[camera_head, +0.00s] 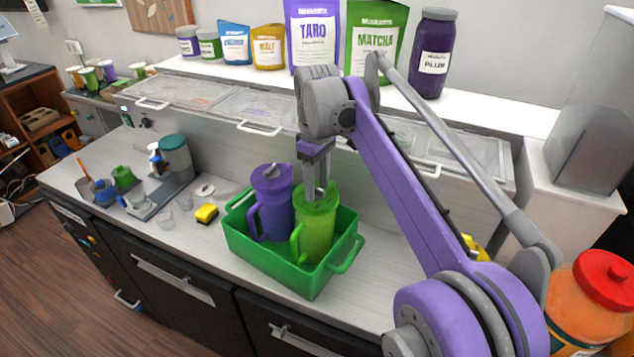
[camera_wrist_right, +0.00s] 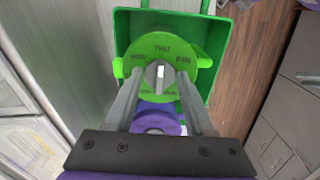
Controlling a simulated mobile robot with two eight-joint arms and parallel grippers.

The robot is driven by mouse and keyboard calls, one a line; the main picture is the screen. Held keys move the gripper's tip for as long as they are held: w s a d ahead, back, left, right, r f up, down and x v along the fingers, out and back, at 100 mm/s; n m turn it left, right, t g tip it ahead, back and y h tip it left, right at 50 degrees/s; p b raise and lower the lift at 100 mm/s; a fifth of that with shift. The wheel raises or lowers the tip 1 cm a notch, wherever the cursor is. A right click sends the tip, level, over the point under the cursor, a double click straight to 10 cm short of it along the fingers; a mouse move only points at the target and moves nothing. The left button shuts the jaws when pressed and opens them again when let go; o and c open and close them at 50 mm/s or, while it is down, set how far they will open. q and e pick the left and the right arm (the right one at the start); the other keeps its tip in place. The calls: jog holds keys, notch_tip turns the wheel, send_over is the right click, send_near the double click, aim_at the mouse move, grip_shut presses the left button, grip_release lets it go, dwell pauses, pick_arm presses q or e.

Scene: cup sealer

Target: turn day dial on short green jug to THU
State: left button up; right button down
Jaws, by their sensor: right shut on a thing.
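The short green jug (camera_head: 315,235) stands upright in a green crate (camera_head: 262,267). Its green lid (camera_wrist_right: 158,45) shows in the right wrist view, with WED at upper left, THU at the top and FRI at upper right. The grey dial knob (camera_wrist_right: 153,82) is at the lid's middle. Its white mark lies on the side toward THU, roughly in line with it. My right gripper (camera_head: 317,192) comes down from above onto the lid; its fingers (camera_wrist_right: 159,76) are shut on the knob from both sides. My left gripper is not in view.
A purple jug (camera_head: 272,193) stands in the crate beside the green one. A yellow sponge (camera_head: 206,213) and small glasses lie left of the crate. A raised shelf with pouches and jars runs behind. An orange jar with a red lid (camera_head: 606,279) is at the right.

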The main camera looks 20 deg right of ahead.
aim_at(317, 188)
dwell(0.3)
jog(key=shift+c, duration=1.4)
grip_release()
notch_tip(317, 188, up, 11)
jog(key=shift+f, duration=0.15)
